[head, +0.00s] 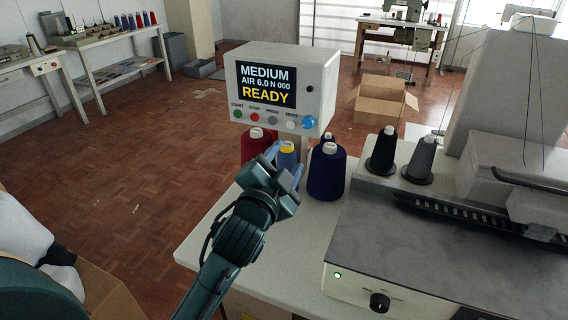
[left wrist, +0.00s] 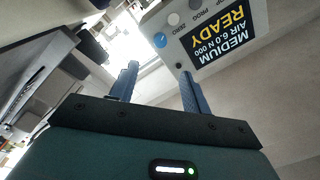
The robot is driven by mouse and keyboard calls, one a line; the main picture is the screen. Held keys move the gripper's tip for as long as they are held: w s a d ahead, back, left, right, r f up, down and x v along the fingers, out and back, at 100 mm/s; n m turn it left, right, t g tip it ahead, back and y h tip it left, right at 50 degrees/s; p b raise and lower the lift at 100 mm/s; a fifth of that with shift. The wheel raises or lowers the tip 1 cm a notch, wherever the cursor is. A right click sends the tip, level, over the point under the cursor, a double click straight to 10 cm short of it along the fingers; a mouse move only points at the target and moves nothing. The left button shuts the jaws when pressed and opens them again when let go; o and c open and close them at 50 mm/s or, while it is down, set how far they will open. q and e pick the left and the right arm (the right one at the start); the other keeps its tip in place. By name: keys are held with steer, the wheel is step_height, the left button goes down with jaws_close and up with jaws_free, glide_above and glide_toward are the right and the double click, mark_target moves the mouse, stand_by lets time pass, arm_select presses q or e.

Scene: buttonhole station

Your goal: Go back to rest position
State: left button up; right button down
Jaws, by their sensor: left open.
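My left gripper (head: 284,162) is in front of and just below the control box (head: 315,75), close to the thread cones. Its fingers are apart with nothing between them. In the left wrist view the two blue fingers (left wrist: 160,75) stand apart, and the control box (left wrist: 205,35) is beyond them, seen turned. Its screen (head: 266,85) reads MEDIUM, AIR 6.0 N 000, READY. Below the screen is a row of buttons, with a blue one (head: 308,122) at the right end. My right gripper does not show.
Red (head: 253,144) and dark blue (head: 327,175) cones stand on the white table (head: 205,235) near the gripper. A black cone (head: 383,152) and a grey cone (head: 420,165) stand by the sewing machine (head: 440,245). An open carton (head: 380,100) is on the floor. Floor at left is clear.

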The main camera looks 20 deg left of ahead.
arm_select(q)
steer(key=shift+s, duration=0.2)
stand_by(0.3)
steer(key=s+d+f+n+g+h+p, duration=0.1)
steer(key=s+d+f+n+g+p, duration=0.1)
steer(key=s+f, duration=0.8)
steer(key=s+d+f+n+g+h+p, duration=0.2)
steer(key=s+f+n+g+p, duration=0.1)
steer(key=s+f, duration=0.8)
step_height(320, 180, down, 3)
steer(key=n+g, duration=0.1)
steer(key=g, duration=0.1)
steer(key=shift+r+g+p, duration=0.15)
steer(key=shift+g+p, duration=0.15)
steer(key=shift+g, duration=0.1)
steer(key=shift+c, duration=1.3)
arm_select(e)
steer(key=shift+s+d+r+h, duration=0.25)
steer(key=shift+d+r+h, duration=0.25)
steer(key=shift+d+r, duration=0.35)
